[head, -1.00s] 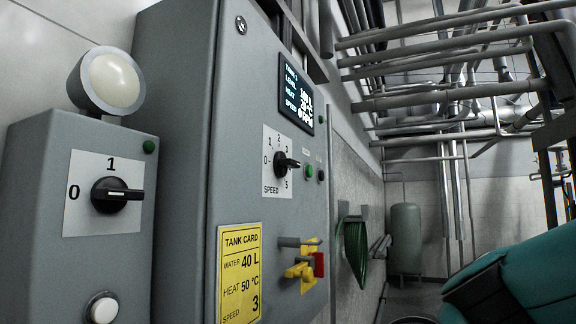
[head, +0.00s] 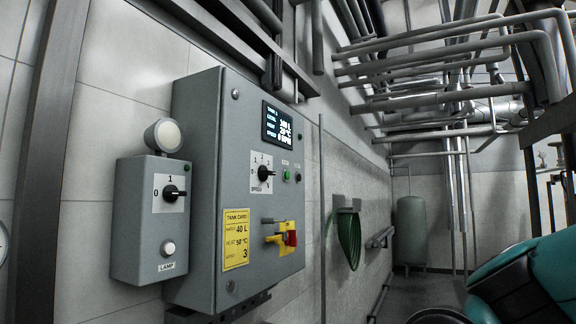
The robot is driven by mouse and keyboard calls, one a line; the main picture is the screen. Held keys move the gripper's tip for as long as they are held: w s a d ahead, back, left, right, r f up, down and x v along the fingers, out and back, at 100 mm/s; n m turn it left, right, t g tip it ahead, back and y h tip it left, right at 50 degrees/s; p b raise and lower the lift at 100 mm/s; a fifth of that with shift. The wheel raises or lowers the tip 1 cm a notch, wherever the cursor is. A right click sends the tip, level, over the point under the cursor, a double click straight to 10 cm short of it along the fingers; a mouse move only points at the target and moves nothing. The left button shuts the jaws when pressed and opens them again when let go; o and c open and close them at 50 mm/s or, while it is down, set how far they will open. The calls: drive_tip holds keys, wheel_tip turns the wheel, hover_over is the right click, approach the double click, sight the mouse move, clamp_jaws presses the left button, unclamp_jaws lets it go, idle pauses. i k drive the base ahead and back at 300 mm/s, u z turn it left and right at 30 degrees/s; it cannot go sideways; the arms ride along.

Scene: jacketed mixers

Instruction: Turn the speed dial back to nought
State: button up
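The speed dial (head: 264,174) is a black knob on a white plate marked SPEED, on the front of the grey control cabinet (head: 208,180). Numbers run around it, with 0 on its left side. Its black handle sticks out to the right in the picture; which number it marks is hard to tell at this size. The display (head: 282,124) above it lists level, heat and speed, and the speed line seems to read 0 RPM. My gripper is not in view.
A lamp box (head: 150,220) with a 0/1 knob (head: 172,193) hangs left of the cabinet. Below the dial are a yellow tank card (head: 236,238) and a red and yellow switch (head: 283,237). A green hose (head: 349,238) hangs further right; pipes cross overhead.

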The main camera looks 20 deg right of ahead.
sight(264, 173)
drive_tip(key=z, duration=1.05)
drive_tip(key=i, duration=0.65)
drive_tip(key=u, duration=0.25)
